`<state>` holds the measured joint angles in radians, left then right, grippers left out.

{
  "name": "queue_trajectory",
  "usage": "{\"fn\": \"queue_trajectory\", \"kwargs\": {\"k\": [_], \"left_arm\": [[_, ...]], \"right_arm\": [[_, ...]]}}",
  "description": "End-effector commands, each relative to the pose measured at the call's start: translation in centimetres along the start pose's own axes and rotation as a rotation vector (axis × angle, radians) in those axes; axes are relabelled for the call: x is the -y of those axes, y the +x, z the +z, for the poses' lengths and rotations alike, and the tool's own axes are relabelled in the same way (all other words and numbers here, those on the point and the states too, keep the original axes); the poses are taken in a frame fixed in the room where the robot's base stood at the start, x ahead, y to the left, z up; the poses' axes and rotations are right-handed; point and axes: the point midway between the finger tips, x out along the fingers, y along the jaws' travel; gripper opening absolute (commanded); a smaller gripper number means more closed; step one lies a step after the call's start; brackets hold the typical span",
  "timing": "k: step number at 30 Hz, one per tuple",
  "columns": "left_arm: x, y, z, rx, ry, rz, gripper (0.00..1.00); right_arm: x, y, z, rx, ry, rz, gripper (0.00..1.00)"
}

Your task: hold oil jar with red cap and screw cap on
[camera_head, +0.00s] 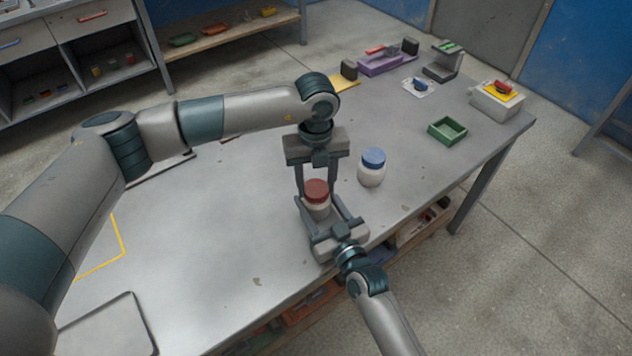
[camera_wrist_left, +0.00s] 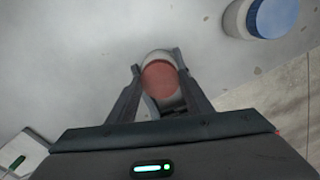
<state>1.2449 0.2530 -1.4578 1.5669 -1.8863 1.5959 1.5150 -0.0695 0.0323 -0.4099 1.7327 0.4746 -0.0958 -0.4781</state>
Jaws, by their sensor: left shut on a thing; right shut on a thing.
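The oil jar (camera_head: 318,209) is pale, with a red cap (camera_head: 316,189) at its top, and stands upright near the table's front edge. My left gripper (camera_head: 316,192) comes from above, its two fingers shut on the red cap. My right gripper (camera_head: 323,212) comes from the front, its fingers shut around the jar body. In the left wrist view the red cap (camera_wrist_left: 159,76) shows between the left fingers, with the pale jar (camera_wrist_left: 157,54) partly visible behind it. Whether the cap is fully seated cannot be told.
A pale jar with a blue cap (camera_head: 372,167) stands just to the right. The table (camera_head: 200,240) is largely clear at left.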

Motion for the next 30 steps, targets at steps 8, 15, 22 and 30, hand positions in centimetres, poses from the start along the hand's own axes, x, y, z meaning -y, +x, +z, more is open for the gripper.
{"fn": "queue_trajectory", "kwargs": {"k": [8, 15, 22, 30], "left_arm": [[0.0, -0.07, 0.05, 0.001, 0.276, 0.0, 0.19], [-0.01, -0.02, 0.05, 0.002, 0.649, 0.001, 0.19], [0.01, -0.02, 0.06, 0.003, 1.004, 0.0, 0.19], [-0.01, 0.04, 0.06, 0.003, 1.42, 0.002, 0.19]], "right_arm": [[0.01, 0.01, -0.03, 0.0, -0.001, 0.0, 0.0], [0.01, 0.01, -0.02, 0.0, 0.0, 0.0, 0.0], [0.01, 0.0, -0.02, 0.0, 0.0, 0.0, 0.0], [0.01, 0.0, -0.02, 0.0, 0.0, 0.0, 0.0]]}}
